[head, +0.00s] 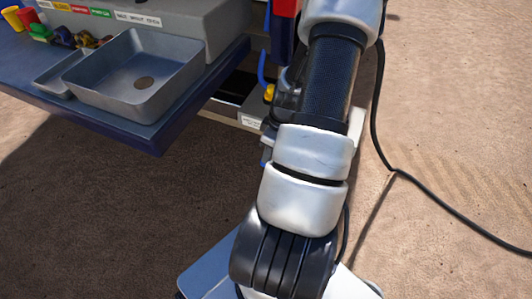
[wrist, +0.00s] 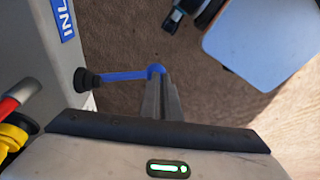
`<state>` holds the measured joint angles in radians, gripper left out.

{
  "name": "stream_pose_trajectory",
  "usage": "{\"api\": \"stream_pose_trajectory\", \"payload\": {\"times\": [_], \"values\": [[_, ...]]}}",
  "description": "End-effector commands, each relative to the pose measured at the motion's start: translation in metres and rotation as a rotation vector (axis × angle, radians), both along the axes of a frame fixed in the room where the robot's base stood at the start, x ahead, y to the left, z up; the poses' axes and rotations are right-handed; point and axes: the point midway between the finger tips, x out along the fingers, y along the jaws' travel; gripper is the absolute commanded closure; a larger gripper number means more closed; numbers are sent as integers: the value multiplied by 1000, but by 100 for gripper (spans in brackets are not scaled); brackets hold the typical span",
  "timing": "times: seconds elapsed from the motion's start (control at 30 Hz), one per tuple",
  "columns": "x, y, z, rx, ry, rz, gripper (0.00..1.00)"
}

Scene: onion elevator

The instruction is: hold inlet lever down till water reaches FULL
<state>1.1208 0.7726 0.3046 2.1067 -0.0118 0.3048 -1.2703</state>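The blue inlet lever (wrist: 125,76) runs out from a black pivot on the grey panel in the wrist view, and its bent end is at my fingertips. My gripper (wrist: 160,82) has its two fingers together at that end. Whether they pinch the lever or only rest against it is hard to tell. A blue label (wrist: 63,18) starting "INL" is on the panel, partly cut off. In the head view my arm hides the gripper. No water level or FULL mark can be made out in either view.
A grey basin (head: 140,75) sits on the blue-edged bench (head: 150,139) at the left in the head view. Red and yellow parts (wrist: 14,118) stick out at the wrist view's left edge. A black cable (head: 392,172) lies on the sandy ground at the right, otherwise open.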

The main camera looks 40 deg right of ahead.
Motion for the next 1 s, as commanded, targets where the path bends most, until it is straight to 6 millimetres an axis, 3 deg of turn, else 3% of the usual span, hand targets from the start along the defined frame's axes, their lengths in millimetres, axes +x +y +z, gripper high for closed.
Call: {"api": "stream_pose_trajectory", "payload": {"times": [0.1, 0.4, 1.0], "values": [[-2, 5, -13, 11, 7, 3, 100], [-3, 7, -28, 16, 10, 4, 100], [-4, 8, -33, 20, 14, 5, 100]]}}
